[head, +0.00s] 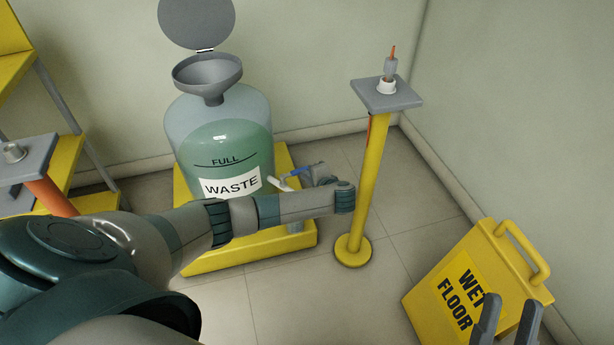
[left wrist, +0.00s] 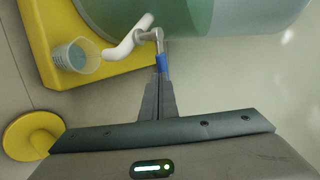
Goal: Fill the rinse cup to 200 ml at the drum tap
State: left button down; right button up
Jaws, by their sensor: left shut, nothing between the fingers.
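The drum (head: 222,165) holds greenish liquid and bears a WASTE label and a FULL line. Its tap has a white spout (left wrist: 128,46) and a blue lever (left wrist: 162,63); the blue lever also shows in the head view (head: 296,171). A clear cup (left wrist: 76,56) is beside the spout, over the yellow stand, with teal liquid low inside; its marks are unreadable. My left gripper (left wrist: 161,78) is shut and empty, fingertips at the blue lever; contact is unclear. My right gripper (head: 509,318) is open and empty.
The drum sits on a yellow stand (head: 225,258), with a funnel (head: 208,74) on top. A yellow post (head: 364,190) stands close to my left arm, with a small pot (head: 387,86) on its plate. A wet floor sign (head: 455,290) is at lower right.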

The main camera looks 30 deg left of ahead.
aim_at(306, 167)
pick_arm(q)
jog(key=shift+w+a+n+g+y, duration=0.15)
jog(key=shift+w+n+g+y, duration=0.3)
jog(key=shift+n+g, duration=0.25)
pick_arm(e)
jog(key=shift+d+r, duration=0.15)
pick_arm(q)
jog(key=shift+w+a+n+g, duration=0.6)
jog(key=shift+w+n, duration=0.1)
jog(key=shift+w+a, duration=0.25)
jog(key=shift+a, duration=0.05)
jog(key=shift+w+a, duration=0.15)
jog(key=shift+w, duration=0.05)
pick_arm(e)
jog(key=shift+f, duration=0.25)
jog(key=shift+r, duration=0.15)
